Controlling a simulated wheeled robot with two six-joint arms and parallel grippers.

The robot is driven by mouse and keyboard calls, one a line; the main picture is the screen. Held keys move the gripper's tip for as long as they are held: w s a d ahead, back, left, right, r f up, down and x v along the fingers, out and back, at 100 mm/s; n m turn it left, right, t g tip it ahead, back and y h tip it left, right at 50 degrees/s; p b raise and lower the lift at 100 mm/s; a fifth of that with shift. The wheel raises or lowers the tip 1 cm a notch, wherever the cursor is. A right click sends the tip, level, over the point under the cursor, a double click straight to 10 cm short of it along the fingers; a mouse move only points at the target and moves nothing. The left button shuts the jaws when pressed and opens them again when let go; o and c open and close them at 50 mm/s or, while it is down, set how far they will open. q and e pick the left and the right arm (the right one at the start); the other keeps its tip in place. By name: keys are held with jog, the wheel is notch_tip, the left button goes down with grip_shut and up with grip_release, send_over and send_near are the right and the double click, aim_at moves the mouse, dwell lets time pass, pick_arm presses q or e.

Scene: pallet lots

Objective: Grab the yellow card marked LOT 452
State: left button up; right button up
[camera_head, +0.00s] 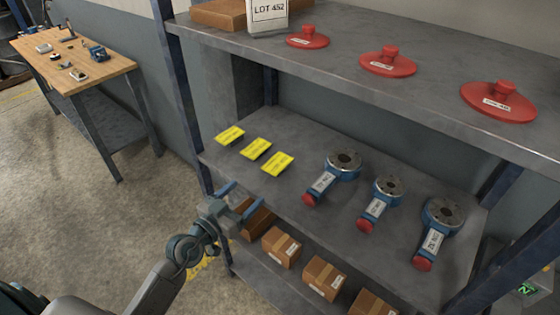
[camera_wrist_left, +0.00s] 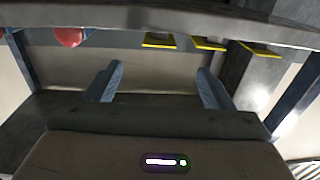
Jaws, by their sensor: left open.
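Three yellow cards lie in a slanting row at the left end of the middle shelf: a left one (camera_head: 230,136), a middle one (camera_head: 256,149) and a right one (camera_head: 278,163). Their print is too small to read, so I cannot tell which is LOT 452. The three cards also show in the left wrist view (camera_wrist_left: 208,43), seen edge-on beyond the shelf edge. My left gripper (camera_head: 241,200) is open and empty, in front of and below the cards near the shelf's front left edge. Its two blue fingers show apart in the wrist view (camera_wrist_left: 160,72). My right gripper is not in view.
A white sign reading LOT 452 (camera_head: 268,16) stands on the top shelf beside red lidded discs (camera_head: 388,62). Blue valves with red ends (camera_head: 380,203) lie right of the cards. Cardboard boxes (camera_head: 281,248) fill the lower shelf. A blue post (camera_head: 180,90) stands left. A workbench (camera_head: 75,65) is farther left.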

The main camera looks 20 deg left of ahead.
aim_at(265, 184)
pick_arm(q)
jog(key=b+x, duration=0.1)
jog(key=x, duration=0.8)
jog(key=shift+w+d, duration=0.15)
jog(key=shift+w, duration=0.2)
jog(key=shift+s, duration=0.15)
jog(key=shift+c, duration=0.9)
jog(key=c, duration=0.8)
